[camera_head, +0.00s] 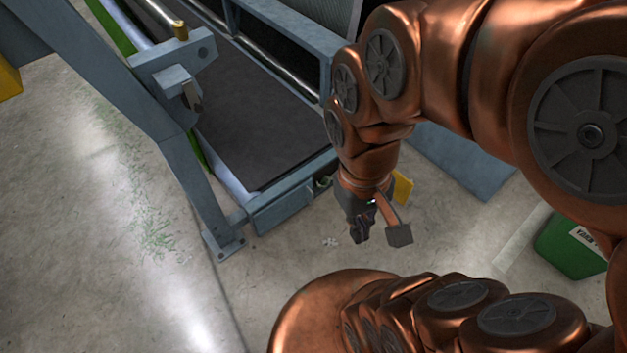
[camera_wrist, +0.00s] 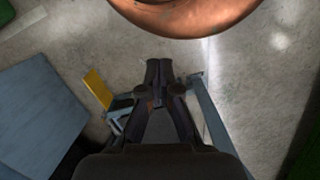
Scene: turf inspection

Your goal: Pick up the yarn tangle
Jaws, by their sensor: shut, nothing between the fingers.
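A small pale, whitish tangle (camera_head: 331,241), which looks like the yarn tangle, lies on the concrete floor in the head view. It is just left of my gripper (camera_head: 362,236), which points down beside the machine. A visible gap separates the fingers from the tangle in the picture; my gripper's height above the floor is hard to judge. In the wrist view my gripper (camera_wrist: 159,68) has its fingers together, with nothing seen between them. I cannot make out the tangle clearly in the wrist view.
A blue-grey machine frame with a dark belt (camera_head: 262,130) stands behind and left of my gripper. Its foot plate (camera_head: 226,246) is bolted to the floor. Loose green fibres (camera_head: 155,238) lie at left. A green bin (camera_head: 572,248) stands at right. Floor around the tangle is open.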

